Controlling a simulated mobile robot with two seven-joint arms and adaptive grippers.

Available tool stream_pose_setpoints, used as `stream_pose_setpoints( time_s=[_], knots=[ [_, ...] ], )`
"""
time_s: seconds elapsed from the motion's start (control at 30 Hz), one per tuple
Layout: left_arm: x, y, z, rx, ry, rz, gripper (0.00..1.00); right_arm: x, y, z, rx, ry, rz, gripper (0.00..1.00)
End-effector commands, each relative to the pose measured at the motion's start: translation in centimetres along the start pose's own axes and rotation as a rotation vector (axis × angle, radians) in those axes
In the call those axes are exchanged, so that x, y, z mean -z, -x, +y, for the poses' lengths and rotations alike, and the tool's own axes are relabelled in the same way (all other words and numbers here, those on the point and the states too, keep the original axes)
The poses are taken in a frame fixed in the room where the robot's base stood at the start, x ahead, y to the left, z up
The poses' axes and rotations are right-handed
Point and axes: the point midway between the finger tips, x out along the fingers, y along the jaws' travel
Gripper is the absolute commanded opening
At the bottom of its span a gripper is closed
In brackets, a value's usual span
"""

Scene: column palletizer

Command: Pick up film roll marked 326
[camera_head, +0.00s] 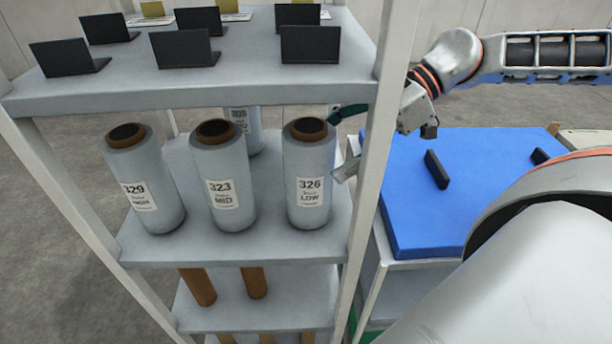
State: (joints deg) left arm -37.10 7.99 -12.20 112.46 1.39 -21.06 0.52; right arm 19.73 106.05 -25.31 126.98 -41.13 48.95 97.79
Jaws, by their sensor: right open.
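The film roll marked 326 (308,172) stands upright on the middle shelf, at the right end of the front row. It is pale grey-blue with a brown core and a white label reading 326 and LOW. My right gripper (341,144) reaches in from the right past the rack's post, which hides part of it. Its fingers are apart and lie beside the roll's upper right side; I cannot tell if they touch it. My left gripper is not in view.
Rolls 323 (224,178) and 329 (145,180) stand to the left, with another roll (246,128) behind. The upper shelf (200,95) carries black angled plates. The rack post (378,130) stands close to my right arm. A blue-topped table (410,200) is at right.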

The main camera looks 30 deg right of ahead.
Motion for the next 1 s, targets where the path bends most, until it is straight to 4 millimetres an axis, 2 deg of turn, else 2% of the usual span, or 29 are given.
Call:
stream_pose_setpoints(
  time_s=[0.17, 0.37, 0.5, 0.73, 1.0],
  knots=[
    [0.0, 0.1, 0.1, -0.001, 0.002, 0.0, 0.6, -0.1, -1.0, 0.0, 0.001, 0.001, 0.002, 0.81],
    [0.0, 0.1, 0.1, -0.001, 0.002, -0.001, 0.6, -0.9, -3.6, 0.0, 0.003, -0.001, 0.005, 0.81],
    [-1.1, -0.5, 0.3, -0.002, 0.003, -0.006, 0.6, -1.2, -4.6, 0.0, 0.001, -0.001, -0.001, 0.81],
    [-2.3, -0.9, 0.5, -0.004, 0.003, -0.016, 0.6, -1.0, -5.5, 0.1, 0.0, -0.001, 0.0, 0.81],
    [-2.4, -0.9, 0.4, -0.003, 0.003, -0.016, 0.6, -0.8, -5.5, 0.1, -0.002, 0.001, 0.001, 0.81]
  ],
)
